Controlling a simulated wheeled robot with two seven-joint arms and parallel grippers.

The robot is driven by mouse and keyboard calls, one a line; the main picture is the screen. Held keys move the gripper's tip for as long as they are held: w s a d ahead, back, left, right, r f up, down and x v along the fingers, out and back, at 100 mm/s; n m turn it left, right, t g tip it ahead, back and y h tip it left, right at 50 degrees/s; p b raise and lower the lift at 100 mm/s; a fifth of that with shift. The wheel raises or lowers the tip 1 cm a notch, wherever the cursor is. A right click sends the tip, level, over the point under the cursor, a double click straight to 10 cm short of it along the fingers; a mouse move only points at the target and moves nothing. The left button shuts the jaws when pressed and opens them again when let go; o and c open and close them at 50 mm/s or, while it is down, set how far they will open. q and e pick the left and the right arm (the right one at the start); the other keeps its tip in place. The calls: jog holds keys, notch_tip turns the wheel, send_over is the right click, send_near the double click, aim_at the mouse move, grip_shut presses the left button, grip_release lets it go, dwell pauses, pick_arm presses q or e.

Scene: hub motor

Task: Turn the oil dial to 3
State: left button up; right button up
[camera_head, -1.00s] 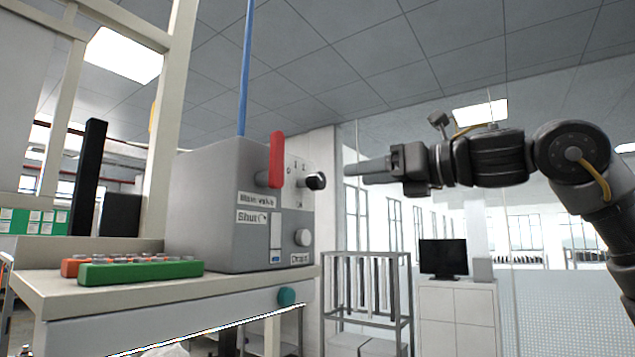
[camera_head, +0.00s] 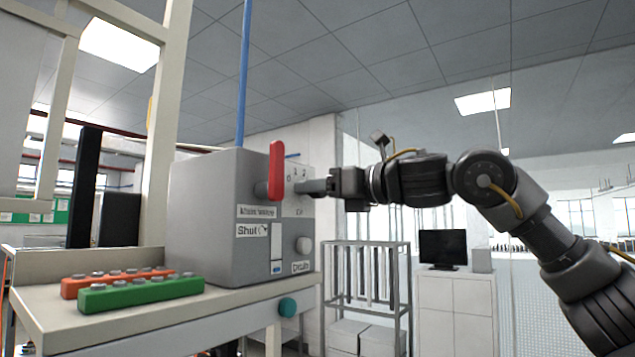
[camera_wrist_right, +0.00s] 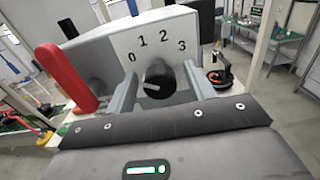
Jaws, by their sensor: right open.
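The oil dial (camera_wrist_right: 157,84) is a black round knob with a light pointer mark on the pale face of a grey box (camera_head: 205,215). The numbers 0, 1, 2, 3 arc above it in the right wrist view. The pointer appears to lie toward the left, near the 0 side. My right gripper (camera_head: 305,187) is at the box face, and in the wrist view its two fingers (camera_wrist_right: 160,88) stand apart on either side of the dial. Whether they touch it I cannot tell. In the head view the gripper hides the dial. My left gripper is not in view.
A red lever (camera_head: 276,171) sticks out from the box just left of the dial, close to my right gripper. Green (camera_head: 140,294) and orange blocks lie on the bench (camera_head: 60,325).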

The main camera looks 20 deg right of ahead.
jog(key=shift+a, duration=0.15)
jog(key=c, duration=1)
jog(key=shift+o, duration=0.2)
